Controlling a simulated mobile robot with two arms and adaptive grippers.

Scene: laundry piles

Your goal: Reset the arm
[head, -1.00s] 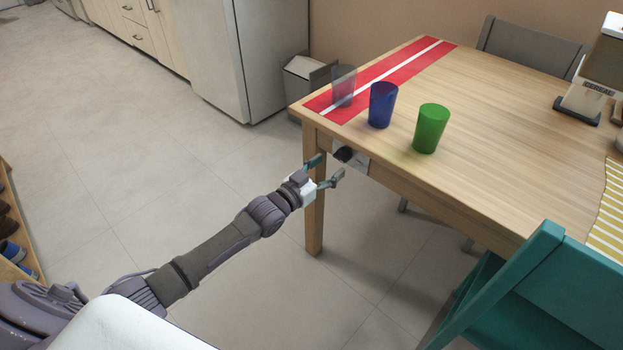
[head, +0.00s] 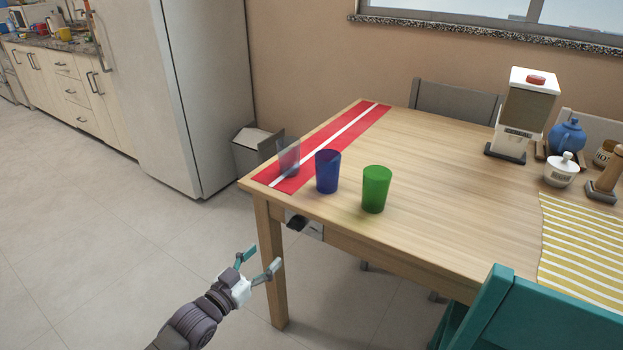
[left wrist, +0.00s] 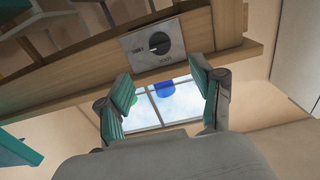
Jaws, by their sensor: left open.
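My left gripper (head: 263,259) is open and empty in the head view, in front of the table's near left leg. It is apart from the dark knob (head: 297,223) on a light plate on the table's side edge. In the left wrist view, the open fingers (left wrist: 163,84) show with nothing between them. The knob (left wrist: 159,43) shows beyond them on its plate, and the picture looks upside down. My right gripper is not in view.
The wooden table (head: 440,170) holds a clear grey cup (head: 289,157) on a red-and-white strip, a blue cup (head: 328,172) and a green cup (head: 376,190). A teal chair (head: 500,310) stands at the near right. The floor (head: 130,230) to the left is clear.

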